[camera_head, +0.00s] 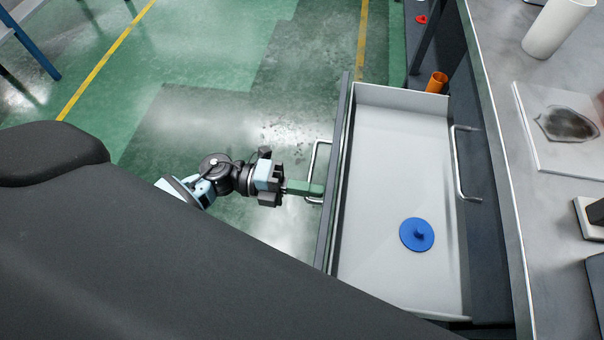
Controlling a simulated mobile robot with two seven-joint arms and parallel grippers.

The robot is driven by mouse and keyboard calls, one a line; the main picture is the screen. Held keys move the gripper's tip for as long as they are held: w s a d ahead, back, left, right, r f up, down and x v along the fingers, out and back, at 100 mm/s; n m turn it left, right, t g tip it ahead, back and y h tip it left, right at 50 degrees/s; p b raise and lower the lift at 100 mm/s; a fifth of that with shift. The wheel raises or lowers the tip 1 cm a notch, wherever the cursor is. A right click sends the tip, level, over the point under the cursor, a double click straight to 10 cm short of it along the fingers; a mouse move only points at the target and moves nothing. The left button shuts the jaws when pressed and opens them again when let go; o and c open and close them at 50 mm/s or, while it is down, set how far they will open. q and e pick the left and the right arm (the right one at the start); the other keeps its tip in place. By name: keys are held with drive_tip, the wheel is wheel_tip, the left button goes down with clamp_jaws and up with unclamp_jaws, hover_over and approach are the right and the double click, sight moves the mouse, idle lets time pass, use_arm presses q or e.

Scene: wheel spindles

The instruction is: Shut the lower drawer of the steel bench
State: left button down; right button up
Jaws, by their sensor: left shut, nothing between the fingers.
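The lower drawer (395,160) of the steel bench (500,60) is pulled out. It is pale inside, with a dark front panel and a metal bar handle (316,160). A blue disc with a knob (417,234) lies on its floor. My left gripper (318,189) is shut and empty, its green fingers at the handle, pointing at the drawer front. I cannot tell whether they touch it. Above the open drawer, a second handle (459,165) sits on the bench's dark face. My right gripper is not in view.
An orange cup (437,82) and a red disc (421,19) show beyond the drawer. A white cylinder (557,27) and a pale board with a dark patch (560,135) are on the bench top. The green floor (230,60) left of the drawer is largely clear.

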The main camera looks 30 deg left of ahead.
use_arm(q)
drive_tip(key=x, duration=2.2)
drive_tip(key=shift+f, duration=0.1)
drive_tip(key=shift+w+d, duration=0.15)
drive_tip(key=shift+d, duration=0.65)
